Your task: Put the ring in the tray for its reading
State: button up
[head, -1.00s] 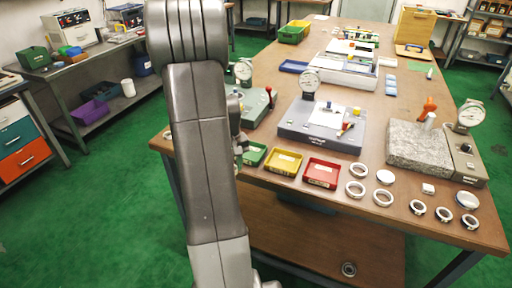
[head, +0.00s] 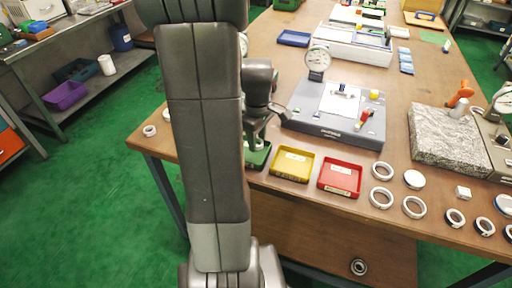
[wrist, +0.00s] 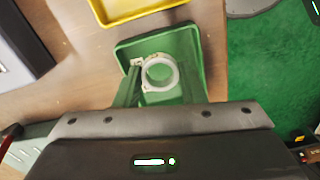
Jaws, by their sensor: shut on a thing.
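A pale metal ring (wrist: 160,73) is held between the fingers of my gripper (wrist: 158,88) in the wrist view. My gripper is shut on it, over the inside of the green tray (wrist: 128,52). I cannot tell whether the ring touches the tray floor. In the head view the green tray (head: 258,157) is partly hidden behind my arm, with my gripper (head: 254,142) just over it. The yellow tray (head: 292,164) and red tray (head: 340,175) stand to its right, each with a label. The dial gauge (head: 318,62) stands on a grey base; its reading is too small to tell.
Several loose rings (head: 381,198) lie at the table's front right. Another small ring (head: 149,131) lies by the left edge. A granite block (head: 445,135) stands at the right. A ring-shaped part (head: 358,267) is on the lower shelf.

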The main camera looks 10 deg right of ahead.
aim_at(257, 155)
jog(key=shift+f, duration=1.9)
jog(key=shift+f+b, duration=0.2)
jog(key=shift+b, duration=0.15)
jog(key=o, duration=1.1)
jog(key=shift+c, duration=0.2)
jog(key=shift+r, duration=0.1)
notch_tip(257, 155, up, 12)
jog(key=p, duration=0.1)
jog(key=shift+r+p, duration=0.15)
jog(key=shift+p, duration=0.2)
